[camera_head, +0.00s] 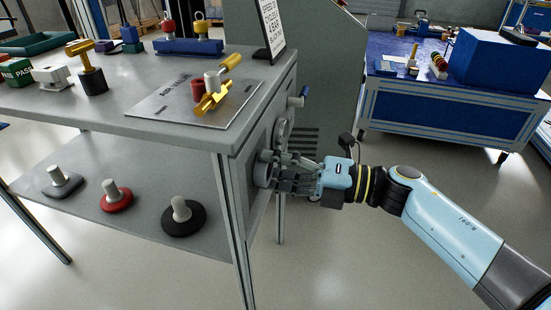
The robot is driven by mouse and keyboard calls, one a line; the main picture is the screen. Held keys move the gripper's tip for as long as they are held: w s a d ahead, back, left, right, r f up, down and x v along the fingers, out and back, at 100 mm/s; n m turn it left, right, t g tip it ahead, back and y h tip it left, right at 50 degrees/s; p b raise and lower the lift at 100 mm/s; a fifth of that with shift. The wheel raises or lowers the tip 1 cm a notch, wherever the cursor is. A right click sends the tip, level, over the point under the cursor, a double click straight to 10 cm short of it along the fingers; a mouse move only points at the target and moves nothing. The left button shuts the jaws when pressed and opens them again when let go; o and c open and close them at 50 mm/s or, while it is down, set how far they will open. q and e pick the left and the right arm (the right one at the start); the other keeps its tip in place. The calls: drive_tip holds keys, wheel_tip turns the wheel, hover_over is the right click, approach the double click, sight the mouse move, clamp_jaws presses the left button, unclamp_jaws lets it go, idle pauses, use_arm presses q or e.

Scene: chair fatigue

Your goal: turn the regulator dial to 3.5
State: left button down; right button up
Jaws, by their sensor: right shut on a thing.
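The regulator dial (263,168) is a grey round knob on the right-hand side panel of the grey bench. My right gripper (277,170) reaches in from the right and is shut on the dial, with its fingers around the knob's edge. The fingers hide part of the dial, and its scale cannot be read. A round gauge (282,130) sits on the same panel above the gripper; its reading is too small to tell. My left gripper is not in view.
The bench top (130,100) holds a plate with a yellow-handled valve (213,98), a sign (270,27) and several small fixtures. Pads with grey posts, one red (116,203), stand on the lower shelf. A blue table (440,110) stands at the back right. The floor in front is clear.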

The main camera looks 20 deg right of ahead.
drive_tip(key=shift+m, duration=0.5)
drive_tip(key=o, duration=1.2)
drive_tip(key=shift+d, duration=0.2)
drive_tip(key=v, duration=1.1)
drive_tip(key=shift+s+d, duration=0.25)
drive_tip(key=shift+s, duration=0.05)
